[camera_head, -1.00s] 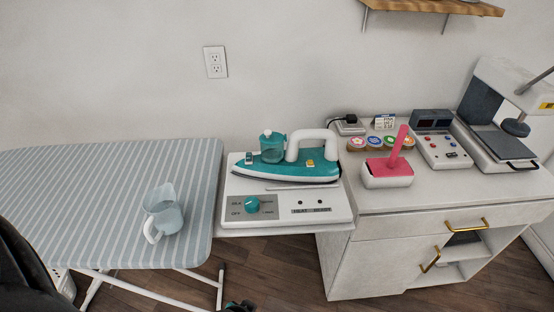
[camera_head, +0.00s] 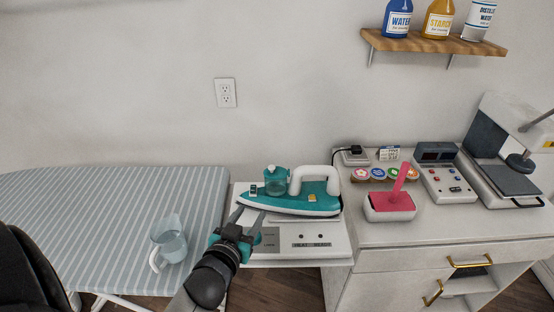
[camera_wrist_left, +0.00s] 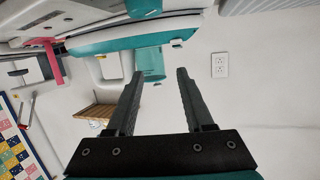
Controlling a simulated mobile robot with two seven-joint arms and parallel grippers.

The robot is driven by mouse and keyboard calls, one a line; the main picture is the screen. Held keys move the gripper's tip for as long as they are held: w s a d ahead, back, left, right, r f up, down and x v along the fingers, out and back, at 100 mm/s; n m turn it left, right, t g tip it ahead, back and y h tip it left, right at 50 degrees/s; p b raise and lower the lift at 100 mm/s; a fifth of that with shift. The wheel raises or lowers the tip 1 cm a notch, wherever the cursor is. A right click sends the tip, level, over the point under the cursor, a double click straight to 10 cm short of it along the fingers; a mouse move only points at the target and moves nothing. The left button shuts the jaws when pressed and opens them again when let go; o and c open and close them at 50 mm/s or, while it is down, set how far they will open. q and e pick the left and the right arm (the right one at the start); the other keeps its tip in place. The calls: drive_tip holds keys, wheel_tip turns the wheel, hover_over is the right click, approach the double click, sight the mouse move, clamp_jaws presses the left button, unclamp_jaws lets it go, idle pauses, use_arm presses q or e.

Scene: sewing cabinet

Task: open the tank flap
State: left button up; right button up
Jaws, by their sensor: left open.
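The teal and white iron (camera_head: 300,200) rests on its white station (camera_head: 315,240). Its teal water tank (camera_head: 275,185) has a pale knob on top (camera_head: 271,168); a small dark-marked piece (camera_head: 253,190) sits at the iron's nose. Which small part is the tank flap is not clear, and none looks raised. My left gripper (camera_head: 250,214) is open and empty in front of the iron's nose, over the station's left part, hiding its dial. In the left wrist view, the tank (camera_wrist_left: 150,63) shows between and beyond the open fingers (camera_wrist_left: 160,74), with no contact visible. My right gripper is out of view.
A clear jug (camera_head: 170,240) stands on the striped ironing board (camera_head: 90,215) at left. A pink-handled tool in a white holder (camera_head: 390,206), colored round pots (camera_head: 385,174) and a control box (camera_head: 445,178) stand on the right cabinet. A bottle shelf (camera_head: 435,43) hangs above.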

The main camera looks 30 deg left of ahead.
sight(276, 170)
use_arm(q)
drive_tip(key=w+a+r+t, duration=0.1)
drive_tip(key=w, duration=0.4)
drive_tip(key=w+r+t, duration=0.1)
drive_tip(key=w, duration=0.5)
drive_tip(key=w+a+r+m+t+h, duration=0.1)
drive_tip(key=w+r, duration=0.1)
drive_tip(key=w, duration=0.3)
drive_tip(key=shift+w+a+b, duration=0.3)
drive_tip(key=shift+b, duration=0.1)
clamp_jaws()
idle(0.3)
